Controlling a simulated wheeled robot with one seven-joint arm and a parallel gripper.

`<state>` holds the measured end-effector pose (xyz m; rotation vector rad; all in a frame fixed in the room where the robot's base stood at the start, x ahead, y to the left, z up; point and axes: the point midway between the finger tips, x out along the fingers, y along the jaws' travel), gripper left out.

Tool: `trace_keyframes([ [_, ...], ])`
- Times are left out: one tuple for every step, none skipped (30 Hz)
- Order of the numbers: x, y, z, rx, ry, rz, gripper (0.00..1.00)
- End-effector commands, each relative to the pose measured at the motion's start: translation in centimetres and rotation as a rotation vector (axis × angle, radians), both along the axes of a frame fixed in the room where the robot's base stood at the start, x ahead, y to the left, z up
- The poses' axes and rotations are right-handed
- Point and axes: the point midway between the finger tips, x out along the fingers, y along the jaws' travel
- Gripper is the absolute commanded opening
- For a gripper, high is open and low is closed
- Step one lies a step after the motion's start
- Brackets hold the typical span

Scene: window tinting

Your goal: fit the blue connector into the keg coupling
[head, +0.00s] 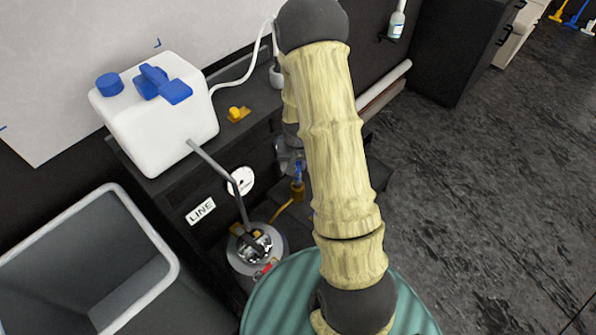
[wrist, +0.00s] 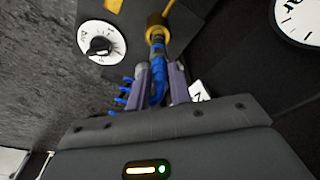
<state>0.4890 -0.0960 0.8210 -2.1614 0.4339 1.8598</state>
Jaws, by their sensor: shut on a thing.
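The blue connector (wrist: 157,88) is between the two fingers of my gripper (wrist: 161,84) in the wrist view. My gripper is shut on it. The connector's grey tip points at the brass keg coupling (wrist: 157,20) and meets or overlaps its opening; I cannot tell how deep it sits. In the head view the blue connector (head: 297,170) stands roughly upright right above the brass coupling (head: 298,190), low beside the dark cabinet. My gripper (head: 290,157) there is partly hidden behind my arm.
A steel keg (head: 257,250) stands below the cabinet, with a grey tube rising to a white jug (head: 155,115). A grey bin (head: 150,225) is at left. A round dial (wrist: 101,42) and a gauge (wrist: 300,18) flank the coupling.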

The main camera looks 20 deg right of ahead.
Motion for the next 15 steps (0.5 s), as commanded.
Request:
trace_keyframes([
  [0.0, 0.0, 0.0, 0.000, -0.001, 0.000, 0.00],
  [0.0, 0.0, 0.0, 0.000, -0.001, 0.000, 0.00],
  [0.0, 0.0, 0.0, 0.000, 0.000, 0.000, 0.00],
  [0.0, 0.0, -0.1, 0.000, 0.000, 0.000, 0.00],
  [0.0, 0.0, -0.2, 0.000, 0.001, 0.000, 0.00],
  [0.0, 0.0, -0.6, 0.000, 0.002, 0.000, 0.00],
  [0.0, 0.0, -0.9, 0.000, 0.002, 0.000, 0.00],
  [-0.1, 0.0, -1.3, 0.000, 0.002, 0.000, 0.00],
  [-0.1, 0.0, -1.9, 0.001, 0.004, 0.000, 0.00],
  [-0.1, 0.0, -2.3, 0.000, 0.004, 0.001, 0.00],
  [-0.1, 0.0, -2.8, 0.000, 0.003, 0.001, 0.00],
  [0.0, 0.0, -3.3, 0.000, 0.003, 0.001, 0.00],
  [0.0, 0.0, -3.6, 0.000, 0.003, 0.001, 0.00],
  [0.0, 0.0, -3.9, 0.001, 0.002, 0.000, 0.00],
  [0.0, 0.0, -4.1, 0.000, 0.000, 0.000, 0.00],
])
